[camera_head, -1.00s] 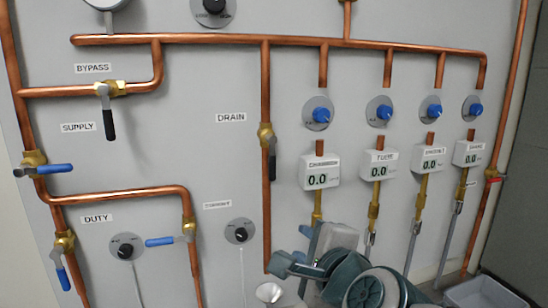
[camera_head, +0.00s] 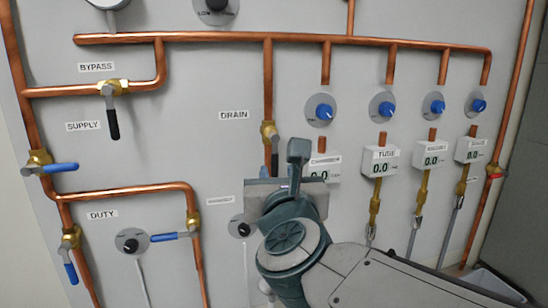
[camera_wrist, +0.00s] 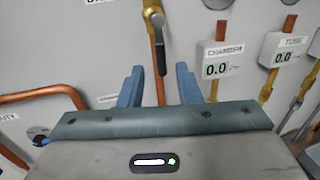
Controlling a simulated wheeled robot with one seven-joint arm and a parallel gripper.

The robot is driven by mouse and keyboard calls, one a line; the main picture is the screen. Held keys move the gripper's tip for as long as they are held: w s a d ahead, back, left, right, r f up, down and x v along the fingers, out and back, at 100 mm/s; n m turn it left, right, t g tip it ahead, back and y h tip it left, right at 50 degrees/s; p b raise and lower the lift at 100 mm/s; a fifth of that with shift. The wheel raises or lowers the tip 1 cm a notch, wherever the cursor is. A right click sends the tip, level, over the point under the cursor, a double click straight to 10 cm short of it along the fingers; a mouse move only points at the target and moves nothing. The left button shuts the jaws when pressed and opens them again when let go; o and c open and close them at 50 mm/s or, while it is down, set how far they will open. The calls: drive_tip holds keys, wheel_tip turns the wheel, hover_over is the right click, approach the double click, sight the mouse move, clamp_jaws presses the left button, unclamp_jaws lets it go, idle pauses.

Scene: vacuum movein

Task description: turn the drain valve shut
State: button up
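The drain valve (camera_head: 269,133) is a brass body on the vertical copper pipe beside the DRAIN label (camera_head: 233,115). Its black lever (camera_head: 275,160) points down along the pipe; its lower end is partly hidden by my gripper in the head view. In the wrist view the brass valve (camera_wrist: 151,14) and black lever (camera_wrist: 161,56) are at the top middle. My gripper (camera_wrist: 159,82) is open and empty, with its two blue-grey fingers apart. The lever's lower end and the pipe lie roughly between the fingers in that view; I see no contact. In the head view my gripper (camera_head: 298,150) is just below and right of the valve.
The bypass valve (camera_head: 111,88) has a black lever pointing down. Blue-handled valves stand at left, including the supply valve (camera_head: 39,162). The CHAMBER gauge (camera_head: 325,166) is close on the right of my gripper. A grey bin (camera_head: 490,282) is at lower right.

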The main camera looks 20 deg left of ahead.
sight(275, 161)
drive_tip(key=p+x, duration=0.1)
drive_tip(key=x, duration=0.7)
drive_tip(key=shift+f, duration=0.1)
clamp_jaws()
